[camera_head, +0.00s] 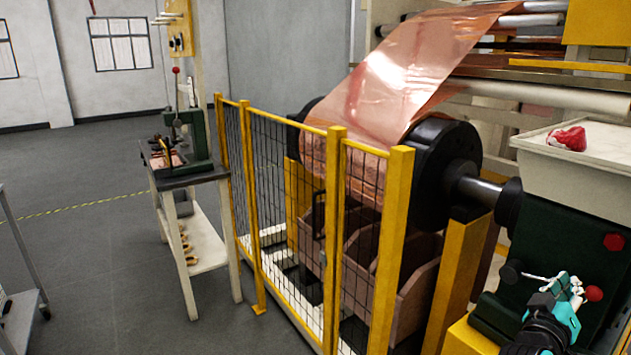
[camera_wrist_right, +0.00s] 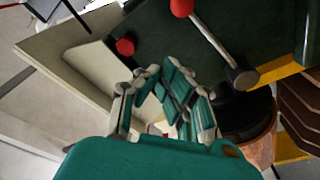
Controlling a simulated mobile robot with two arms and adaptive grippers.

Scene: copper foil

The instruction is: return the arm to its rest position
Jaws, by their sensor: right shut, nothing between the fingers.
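My right gripper (camera_head: 566,285) is at the lower right of the head view, in front of the dark green machine cabinet (camera_head: 560,235). Its fingers are shut and empty; they also show in the right wrist view (camera_wrist_right: 165,85). A lever with a red ball knob (camera_head: 593,293) is close by in the head view, its rod partly hidden behind the gripper. In the right wrist view the red ball knob (camera_wrist_right: 181,7) and its rod lie beyond the fingertips, apart from them. My left gripper is not in view.
A pale tray (camera_head: 575,171) holding a red crumpled thing (camera_head: 568,138) and a red button (camera_head: 614,241) are above the gripper. A yellow mesh fence (camera_head: 398,255) and the copper foil roll (camera_head: 400,75) stand left of it. Open floor (camera_head: 110,270) lies farther left.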

